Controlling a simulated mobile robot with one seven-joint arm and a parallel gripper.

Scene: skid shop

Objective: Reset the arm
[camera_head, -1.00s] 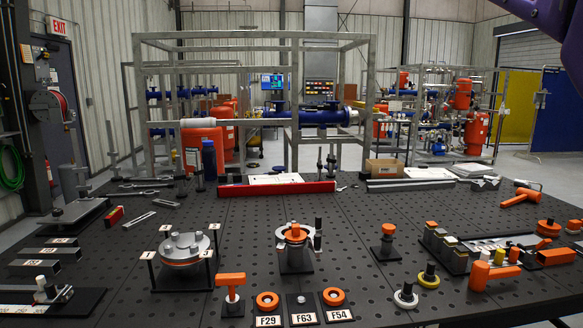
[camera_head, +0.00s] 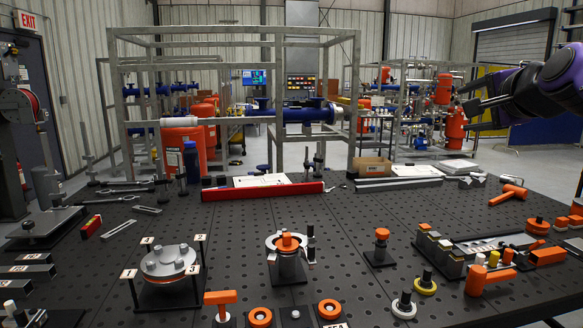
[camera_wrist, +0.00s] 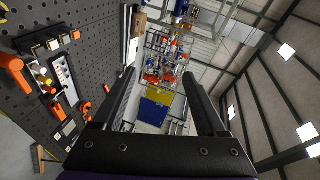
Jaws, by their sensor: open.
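My gripper (camera_head: 466,97) is at the upper right in the head view, held up in the air above the table's right side. Its black fingers point left and are apart, with nothing between them. In the wrist view the two open fingers (camera_wrist: 158,74) reach up the picture, with only the far shop between them. My purple and black arm comes in from the right edge. The arm's upper links are out of view.
The black perforated table (camera_head: 225,225) lies below. It bears a flanged disc on a stand (camera_head: 168,262), an orange mallet (camera_head: 507,194), a red bar (camera_head: 262,190) and a row of blocks (camera_head: 438,250). Pipe skids in metal frames (camera_head: 290,117) stand behind. Air around my gripper looks clear.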

